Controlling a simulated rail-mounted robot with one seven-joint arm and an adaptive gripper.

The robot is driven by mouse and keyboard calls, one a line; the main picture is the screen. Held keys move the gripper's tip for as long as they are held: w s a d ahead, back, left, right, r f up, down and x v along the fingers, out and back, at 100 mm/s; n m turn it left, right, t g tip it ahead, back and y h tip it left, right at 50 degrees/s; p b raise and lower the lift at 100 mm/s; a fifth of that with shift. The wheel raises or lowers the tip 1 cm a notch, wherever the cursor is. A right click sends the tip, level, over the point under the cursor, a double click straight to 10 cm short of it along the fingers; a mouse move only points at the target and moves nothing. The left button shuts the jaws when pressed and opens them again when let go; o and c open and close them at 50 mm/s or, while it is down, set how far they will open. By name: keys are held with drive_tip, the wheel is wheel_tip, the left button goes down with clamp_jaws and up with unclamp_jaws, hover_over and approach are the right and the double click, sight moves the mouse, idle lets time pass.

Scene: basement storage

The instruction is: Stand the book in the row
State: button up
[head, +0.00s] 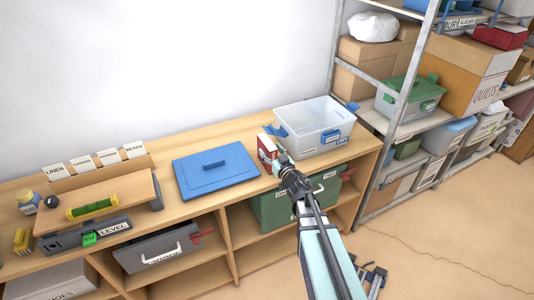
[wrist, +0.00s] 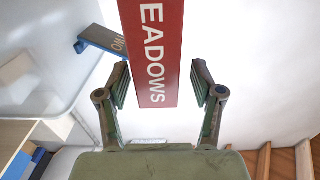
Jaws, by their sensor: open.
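A red book (head: 267,147) stands upright on the wooden bench top, just left of the clear bin. In the wrist view its red spine (wrist: 152,50) carries white letters reading "EADOWS"; the rest of the word is out of frame. My gripper (head: 279,163) is at the book's near side and partly hides it in the head view. In the wrist view my open fingers (wrist: 160,85) stand on either side of the spine, with a visible gap on both sides. I cannot make out a row of other books in either view.
The clear bin (head: 305,130) with blue latches stands close right of the book. A blue lid (head: 215,178) lies to the left. Farther left are a divider box with labelled cards (head: 108,158) and a board bearing a green-and-yellow level (head: 91,208). A metal shelf (head: 408,95) rises at right.

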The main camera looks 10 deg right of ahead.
sight(267, 144)
drive_tip(key=p+x, duration=0.1)
drive_tip(key=x, duration=0.3)
drive_tip(key=shift+w+r, duration=0.1)
drive_tip(key=shift+w, duration=0.1)
drive_tip(key=shift+d, duration=0.1)
clamp_jaws()
drive_tip(key=shift+r+p, duration=0.2)
drive_tip(key=shift+p, duration=0.15)
